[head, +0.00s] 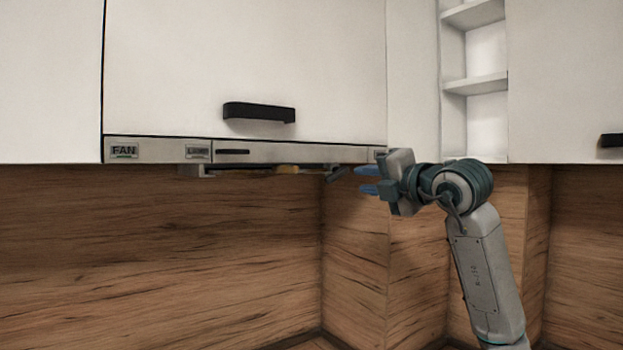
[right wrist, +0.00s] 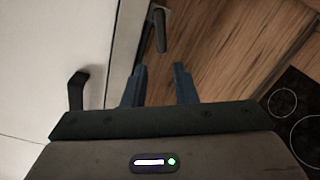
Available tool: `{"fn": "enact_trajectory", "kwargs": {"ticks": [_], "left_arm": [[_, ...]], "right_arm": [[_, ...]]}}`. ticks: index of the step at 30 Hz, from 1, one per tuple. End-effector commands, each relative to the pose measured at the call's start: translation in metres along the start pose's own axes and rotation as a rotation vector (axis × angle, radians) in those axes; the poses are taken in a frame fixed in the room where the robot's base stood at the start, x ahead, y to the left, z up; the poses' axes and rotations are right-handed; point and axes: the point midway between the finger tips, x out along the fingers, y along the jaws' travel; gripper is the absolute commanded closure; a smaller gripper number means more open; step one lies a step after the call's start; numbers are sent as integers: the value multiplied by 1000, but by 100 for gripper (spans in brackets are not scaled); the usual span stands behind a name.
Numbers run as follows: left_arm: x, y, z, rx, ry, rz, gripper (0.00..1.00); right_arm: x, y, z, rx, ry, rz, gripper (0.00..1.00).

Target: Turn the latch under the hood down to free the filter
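The latch is a small dark grey lever (head: 336,173) under the right part of the hood (head: 300,153). It hangs at a slant in the head view. In the right wrist view the latch (right wrist: 160,31) lies ahead of the fingertips. My right gripper (head: 368,180) is open and empty, with its blue fingers pointing left at the latch from a short way to its right. In the right wrist view the two fingers of my right gripper (right wrist: 160,72) stand apart with a gap between them. The filter's underside is hidden from the head view. My left gripper is not in view.
A white cabinet door with a black handle (head: 259,112) is above the hood. The hood front has a FAN button (head: 124,150). A small grey block (head: 190,171) hangs under the hood's left part. A cooktop (right wrist: 300,110) shows at right in the wrist view.

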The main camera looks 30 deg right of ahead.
Motion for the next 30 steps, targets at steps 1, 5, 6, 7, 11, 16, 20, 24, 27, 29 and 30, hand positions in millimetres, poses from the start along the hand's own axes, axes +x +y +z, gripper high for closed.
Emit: {"fn": "enact_trajectory", "kwargs": {"ticks": [1, 5, 6, 7, 11, 16, 20, 24, 27, 29, 30], "left_arm": [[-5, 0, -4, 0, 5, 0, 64], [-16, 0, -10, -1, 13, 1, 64], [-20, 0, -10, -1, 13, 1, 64], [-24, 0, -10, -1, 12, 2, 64], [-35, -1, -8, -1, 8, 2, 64], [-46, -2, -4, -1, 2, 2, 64], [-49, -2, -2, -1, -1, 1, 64], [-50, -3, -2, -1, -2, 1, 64], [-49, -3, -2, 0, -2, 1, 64], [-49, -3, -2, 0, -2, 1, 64], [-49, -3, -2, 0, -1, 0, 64]], "right_arm": [[6, 2, 0, 4, 3, -1, 75], [28, 4, 0, 4, 5, -2, 75], [36, 4, 0, 5, 6, -2, 75], [42, 4, 0, 5, 6, -2, 75], [66, 5, 0, 4, 5, -1, 75], [91, 3, 0, 2, 4, -1, 75], [101, 1, 0, 0, 2, -1, 75], [104, 0, 0, -2, 1, 0, 75], [104, 0, -1, -2, 1, 0, 75], [104, 0, -1, -2, 1, 0, 75], [104, 0, -1, -2, 1, 0, 76]]}}
